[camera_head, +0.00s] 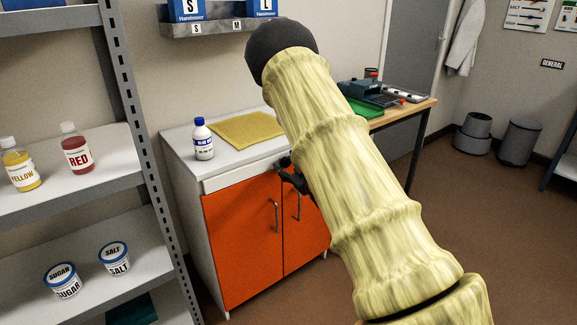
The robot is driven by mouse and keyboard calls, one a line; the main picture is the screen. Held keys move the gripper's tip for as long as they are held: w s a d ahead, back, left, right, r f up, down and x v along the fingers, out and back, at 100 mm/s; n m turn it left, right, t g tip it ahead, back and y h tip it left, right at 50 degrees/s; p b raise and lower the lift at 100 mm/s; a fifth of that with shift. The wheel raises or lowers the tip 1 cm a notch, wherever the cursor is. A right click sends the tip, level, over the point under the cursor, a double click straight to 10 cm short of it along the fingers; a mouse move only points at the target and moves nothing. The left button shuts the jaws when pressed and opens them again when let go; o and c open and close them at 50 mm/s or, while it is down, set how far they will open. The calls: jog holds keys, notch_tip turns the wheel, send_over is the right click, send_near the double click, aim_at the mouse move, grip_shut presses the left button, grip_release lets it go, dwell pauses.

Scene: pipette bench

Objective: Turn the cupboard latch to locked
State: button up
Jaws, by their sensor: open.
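The cupboard (243,240) is a low white unit with two orange doors, both closed, each with a grey bar handle. The left handle (277,215) is in clear view; the right handle (299,206) is close to my arm. My gripper (297,182) is a small dark shape at the upper part of the doors, just below the worktop edge, partly covered by my own pale yellow-sleeved arm. It is open, and nothing shows in it. I cannot make out the latch; it may be hidden behind my gripper or arm. Whether my gripper touches the cupboard front cannot be told.
On the worktop (180,150) stand a white blue-capped bottle (203,139) and a yellow mat (247,129). A grey shelf rack (95,178) with bottles and tubs stands at left. A wooden bench (413,110) is behind my arm. Brown floor at right is mostly free.

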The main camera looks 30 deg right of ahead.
grip_shut()
